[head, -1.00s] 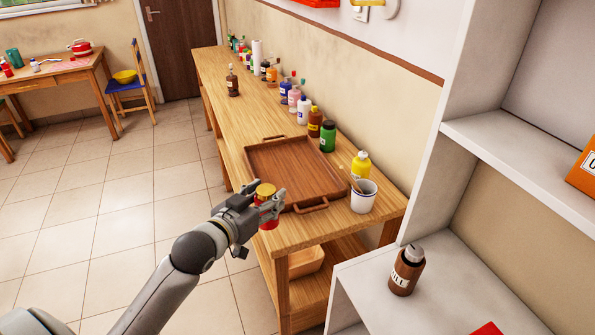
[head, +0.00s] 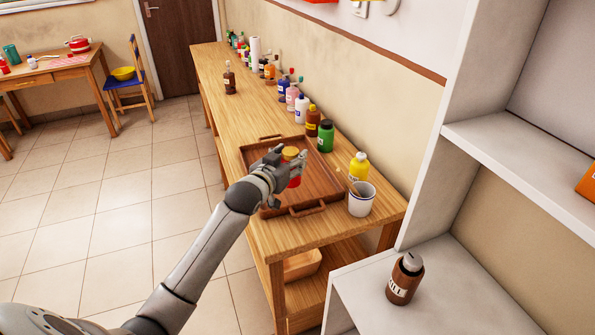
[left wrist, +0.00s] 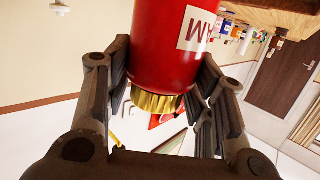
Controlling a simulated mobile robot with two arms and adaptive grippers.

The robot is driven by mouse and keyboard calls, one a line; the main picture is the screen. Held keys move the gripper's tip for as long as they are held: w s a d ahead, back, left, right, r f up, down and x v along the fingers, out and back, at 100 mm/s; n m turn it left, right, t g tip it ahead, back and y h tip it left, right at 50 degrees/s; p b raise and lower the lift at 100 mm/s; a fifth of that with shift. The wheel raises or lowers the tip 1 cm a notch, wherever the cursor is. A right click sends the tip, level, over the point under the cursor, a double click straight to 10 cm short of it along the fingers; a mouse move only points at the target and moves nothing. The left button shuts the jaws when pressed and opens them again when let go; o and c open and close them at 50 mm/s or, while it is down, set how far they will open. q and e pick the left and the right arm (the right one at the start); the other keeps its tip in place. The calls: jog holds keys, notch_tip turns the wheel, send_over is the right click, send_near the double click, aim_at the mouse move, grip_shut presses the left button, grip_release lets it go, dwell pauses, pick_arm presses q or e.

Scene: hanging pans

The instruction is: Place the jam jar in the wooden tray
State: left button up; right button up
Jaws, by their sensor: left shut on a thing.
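The jam jar (head: 295,180) is red with a gold lid (head: 290,153). My left gripper (head: 284,166) is shut on it, and the jar is upright over the wooden tray (head: 254,156). I cannot tell for sure whether the jar's base touches the tray floor; the fingers hide part of it. In the left wrist view the red jar (left wrist: 165,50), with a white label, sits between the two fingers. The tray is brown, with a handle at each end, and lies on the wooden bench. My right gripper is not in view.
A white cup (head: 361,200) with a brush and a yellow bottle (head: 359,167) stand right of the tray. A green bottle (head: 325,137) and several others line the wall side of the bench (head: 228,113). A white shelf with a brown jar (head: 405,280) stands at the right.

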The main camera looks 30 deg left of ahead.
aim_at(294, 182)
pick_arm(q)
jog(key=w+f, duration=0.1)
jog(key=w+d+f, duration=0.1)
jog(key=shift+d+f, duration=0.1)
jog(key=shift+f, duration=0.2)
notch_tip(294, 182, down, 2)
jog(key=shift+w+d+f+p, duration=0.1)
jog(key=shift+f+p, duration=0.05)
jog(key=shift+p, duration=0.2)
jog(key=shift+f, duration=0.55)
jog(key=o, duration=1.1)
jog(key=shift+f, duration=0.1)
